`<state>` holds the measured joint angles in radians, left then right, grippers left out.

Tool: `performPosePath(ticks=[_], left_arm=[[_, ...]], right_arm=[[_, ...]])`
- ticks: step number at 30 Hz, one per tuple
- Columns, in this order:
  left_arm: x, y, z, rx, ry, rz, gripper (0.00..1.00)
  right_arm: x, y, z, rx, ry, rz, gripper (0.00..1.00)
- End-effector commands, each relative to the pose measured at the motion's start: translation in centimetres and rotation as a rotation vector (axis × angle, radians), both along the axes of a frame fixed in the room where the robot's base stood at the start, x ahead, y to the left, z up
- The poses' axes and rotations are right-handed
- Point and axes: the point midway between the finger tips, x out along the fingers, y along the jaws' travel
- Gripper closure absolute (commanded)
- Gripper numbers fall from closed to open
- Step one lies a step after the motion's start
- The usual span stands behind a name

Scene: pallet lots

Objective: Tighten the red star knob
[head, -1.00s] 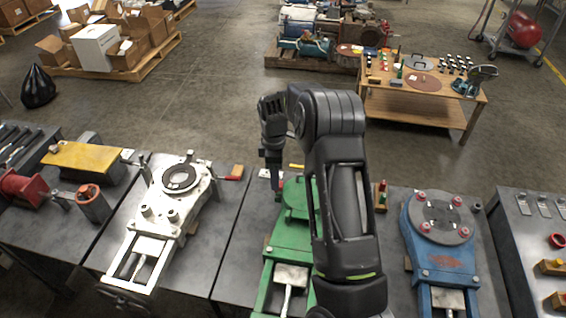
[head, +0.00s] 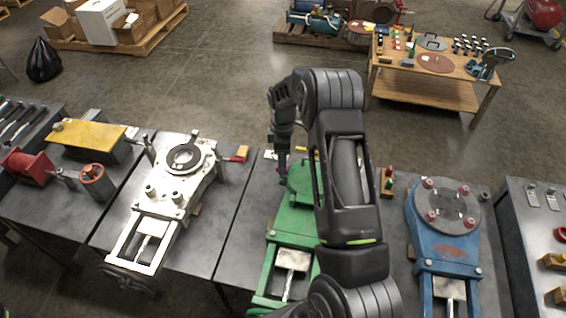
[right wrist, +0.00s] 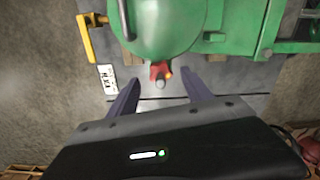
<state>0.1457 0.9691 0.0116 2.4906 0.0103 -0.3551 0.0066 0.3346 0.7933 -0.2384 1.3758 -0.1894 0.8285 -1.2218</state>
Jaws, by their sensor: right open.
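The red star knob (right wrist: 160,70) is at the near end of the rounded green fixture (right wrist: 165,25) in the right wrist view, with a small grey end showing. In the head view the green fixture (head: 289,215) is partly behind my right arm, and only a speck of red shows near the fingers. My right gripper (right wrist: 161,80) is open, with one dark finger on each side of the knob and gaps on both sides. In the head view my right gripper (head: 283,170) points down at the fixture's far end. My left gripper is out of view.
A white fixture (head: 150,205) stands to the left and a blue fixture (head: 440,250) to the right on the grey benches. A yellow-handled part (right wrist: 88,38) and a small white label (right wrist: 106,78) lie left of the knob. A wooden table (head: 430,90) stands behind.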

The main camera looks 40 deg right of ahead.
Motion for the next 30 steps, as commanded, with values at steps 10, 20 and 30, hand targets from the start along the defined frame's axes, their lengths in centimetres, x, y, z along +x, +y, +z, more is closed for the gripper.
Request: performPosePath(ticks=[10,20,30], left_arm=[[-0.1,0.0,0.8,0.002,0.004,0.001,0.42],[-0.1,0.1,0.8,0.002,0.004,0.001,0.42],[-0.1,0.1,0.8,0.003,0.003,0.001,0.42]], right_arm=[[0.0,0.0,-3.3,0.001,0.001,0.000,0.42],[0.0,0.0,-3.3,0.001,-0.001,0.000,0.51],[0.0,0.0,-3.3,0.001,-0.001,0.000,0.79]])
